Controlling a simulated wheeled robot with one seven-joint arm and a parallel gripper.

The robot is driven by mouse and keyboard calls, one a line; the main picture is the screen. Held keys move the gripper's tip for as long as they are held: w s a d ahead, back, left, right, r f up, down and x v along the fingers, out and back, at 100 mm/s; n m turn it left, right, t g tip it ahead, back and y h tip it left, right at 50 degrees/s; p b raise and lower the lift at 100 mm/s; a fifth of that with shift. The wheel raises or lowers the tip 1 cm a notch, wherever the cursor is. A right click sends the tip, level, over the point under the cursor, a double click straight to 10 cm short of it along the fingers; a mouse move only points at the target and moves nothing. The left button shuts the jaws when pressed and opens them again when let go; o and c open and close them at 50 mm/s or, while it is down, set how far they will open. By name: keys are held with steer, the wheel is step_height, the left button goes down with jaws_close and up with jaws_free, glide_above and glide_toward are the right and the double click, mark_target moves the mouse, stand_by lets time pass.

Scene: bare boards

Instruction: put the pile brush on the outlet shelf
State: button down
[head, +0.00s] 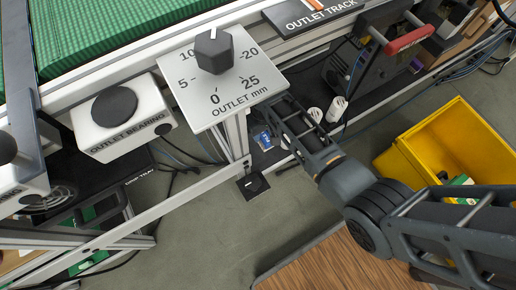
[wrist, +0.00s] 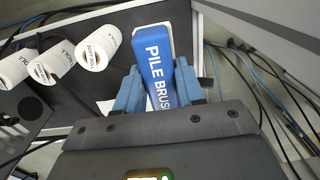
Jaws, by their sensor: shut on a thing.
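The blue pile brush (wrist: 157,62), with its name in white and a pale strip along its edge, is between the blue fingers of my gripper (wrist: 160,88) in the wrist view. My gripper is shut on it. In the head view my gripper (head: 264,139) is low beside the machine frame, and I cannot tell the brush from the blue fingers there. A dark shelf (wrist: 118,28) with a pale edge is under and behind the brush. It carries no readable name, and I cannot tell whether the brush touches it.
Several white rolls (wrist: 97,50) stand on the dark shelf, left of the brush. Cables (wrist: 265,85) run on the right. In the head view, the outlet dial plate (head: 232,82) overhangs near my gripper. A yellow bin (head: 440,140) stands at the right.

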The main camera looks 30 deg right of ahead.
steer(key=shift+w+f+b, duration=0.3)
steer(key=shift+f+b, duration=1.7)
steer(key=shift+f, duration=0.9)
steer(key=shift+w+f+b, duration=0.25)
steer(key=shift+f+b, duration=1.8)
steer(key=shift+f, duration=0.9)
steer(key=shift+w+f+b, duration=0.3)
steer(key=shift+f+b, duration=1.7)
steer(key=shift+f, duration=0.9)
steer(key=shift+f, duration=0.2)
steer(key=c, duration=0.7)
jaws_free()
step_height(320, 180, up, 12)
steer(key=p, duration=0.6)
steer(key=shift+d+r, duration=0.1)
steer(key=shift+r, duration=0.1)
